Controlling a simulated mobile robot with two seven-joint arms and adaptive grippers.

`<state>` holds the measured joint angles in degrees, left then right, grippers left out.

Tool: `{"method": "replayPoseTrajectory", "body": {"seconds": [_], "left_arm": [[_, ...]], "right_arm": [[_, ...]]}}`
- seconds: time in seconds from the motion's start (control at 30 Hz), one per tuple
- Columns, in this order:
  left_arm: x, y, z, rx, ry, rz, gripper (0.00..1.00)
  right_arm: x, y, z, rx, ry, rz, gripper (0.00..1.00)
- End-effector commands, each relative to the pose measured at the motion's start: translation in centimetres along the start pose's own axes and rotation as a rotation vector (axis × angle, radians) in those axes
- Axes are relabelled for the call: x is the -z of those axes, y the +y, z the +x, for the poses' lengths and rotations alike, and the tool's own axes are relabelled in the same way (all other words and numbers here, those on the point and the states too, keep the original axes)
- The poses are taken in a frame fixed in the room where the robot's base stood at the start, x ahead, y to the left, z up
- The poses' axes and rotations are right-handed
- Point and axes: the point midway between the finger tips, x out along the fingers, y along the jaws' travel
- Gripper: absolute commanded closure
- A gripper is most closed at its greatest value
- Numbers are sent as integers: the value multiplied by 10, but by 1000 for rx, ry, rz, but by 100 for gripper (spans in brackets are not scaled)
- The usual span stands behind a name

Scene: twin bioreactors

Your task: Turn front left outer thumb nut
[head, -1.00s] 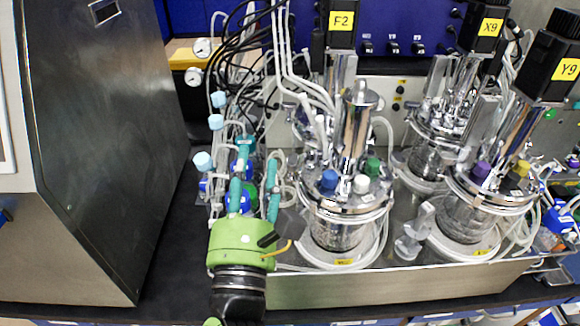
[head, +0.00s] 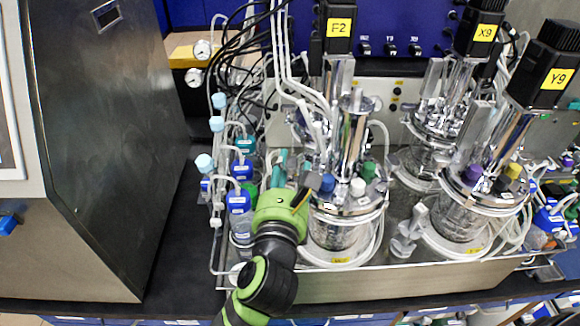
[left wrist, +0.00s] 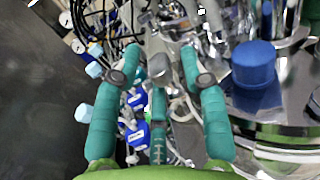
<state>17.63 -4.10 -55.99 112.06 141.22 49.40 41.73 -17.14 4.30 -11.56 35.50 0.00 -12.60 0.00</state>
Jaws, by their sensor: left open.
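The front left vessel (head: 338,232) is glass with a shiny metal head plate bearing blue, white and green caps. My left gripper (head: 280,168) has teal fingers and is at the left side of this head plate, partly hidden behind its green wrist. In the left wrist view my left gripper (left wrist: 160,62) is open, its teal fingers spread, with nothing held that I can make out. The blue cap (left wrist: 254,64) and metal rim are just right of the fingers. I cannot pick out the outer thumb nut among the metal fittings and tubes. My right gripper is not in view.
Bottles with blue caps (head: 239,198) and tubing stand left of the arm. A large steel cabinet (head: 105,140) is further left, with a strip of dark bench between. Other vessels (head: 465,215) stand to the right. White tubes and black cables hang behind.

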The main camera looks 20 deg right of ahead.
Motion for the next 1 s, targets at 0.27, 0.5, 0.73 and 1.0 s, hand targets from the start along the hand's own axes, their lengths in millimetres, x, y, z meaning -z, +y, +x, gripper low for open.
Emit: {"method": "replayPoseTrajectory", "body": {"seconds": [0.27, 0.5, 0.73, 1.0], "left_arm": [[0, 0, 0, 0, -1, 1, 89], [-1, 0, 0, 1, -4, 1, 100], [-3, 1, 0, 33, -9, 4, 100], [-5, 6, 0, 179, -13, 14, 100]], "right_arm": [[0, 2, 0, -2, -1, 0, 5], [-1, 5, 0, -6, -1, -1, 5], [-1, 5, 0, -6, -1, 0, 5], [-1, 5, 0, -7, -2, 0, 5]]}}
